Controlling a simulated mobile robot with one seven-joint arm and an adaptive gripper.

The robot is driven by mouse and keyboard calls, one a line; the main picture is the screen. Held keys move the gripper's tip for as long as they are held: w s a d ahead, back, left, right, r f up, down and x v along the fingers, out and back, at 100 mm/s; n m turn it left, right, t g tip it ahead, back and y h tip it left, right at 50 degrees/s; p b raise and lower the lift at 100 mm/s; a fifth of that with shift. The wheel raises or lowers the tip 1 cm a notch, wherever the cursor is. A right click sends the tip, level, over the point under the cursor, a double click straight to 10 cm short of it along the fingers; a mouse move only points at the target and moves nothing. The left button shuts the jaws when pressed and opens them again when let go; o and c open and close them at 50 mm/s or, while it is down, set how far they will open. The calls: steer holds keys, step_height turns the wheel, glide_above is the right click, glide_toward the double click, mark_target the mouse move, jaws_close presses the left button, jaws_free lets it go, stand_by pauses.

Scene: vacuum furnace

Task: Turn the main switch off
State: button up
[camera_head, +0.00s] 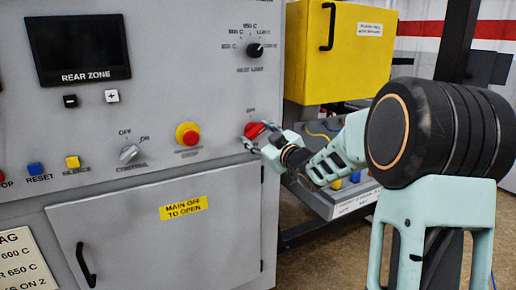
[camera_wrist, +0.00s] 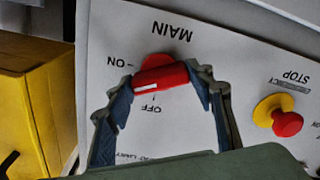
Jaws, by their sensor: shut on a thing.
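The main switch (camera_head: 254,130) is a red rotary handle on the right part of the grey panel. In the wrist view, which is upside down, its red bar (camera_wrist: 160,78) lies nearly level, slightly tilted. The white mark at its left end points between the ON and OFF labels, on neither one squarely. My gripper (camera_wrist: 165,82) is shut on the handle, with one finger at each end of the bar. In the head view my gripper (camera_head: 258,138) reaches the switch from the right and hides part of it.
A red emergency stop (camera_head: 187,134) on a yellow base sits left of the switch; it also shows in the wrist view (camera_wrist: 286,122). A control knob (camera_head: 130,154) is further left. A yellow box (camera_head: 345,60) stands right of the panel. A cabinet door (camera_head: 150,235) is below.

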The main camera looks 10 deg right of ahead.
steer(key=n+b, duration=0.4)
steer(key=b, duration=0.1)
steer(key=n+b, duration=0.2)
steer(key=shift+f+n, duration=0.25)
steer(key=shift+n, duration=0.05)
steer(key=n+b, duration=0.5)
steer(key=shift+r, duration=0.15)
steer(key=shift+n, duration=0.4)
steer(key=o, duration=1.2)
steer(key=shift+c, duration=0.2)
steer(key=shift+r, duration=0.1)
steer(key=shift+s, duration=0.1)
steer(key=v, duration=1.2)
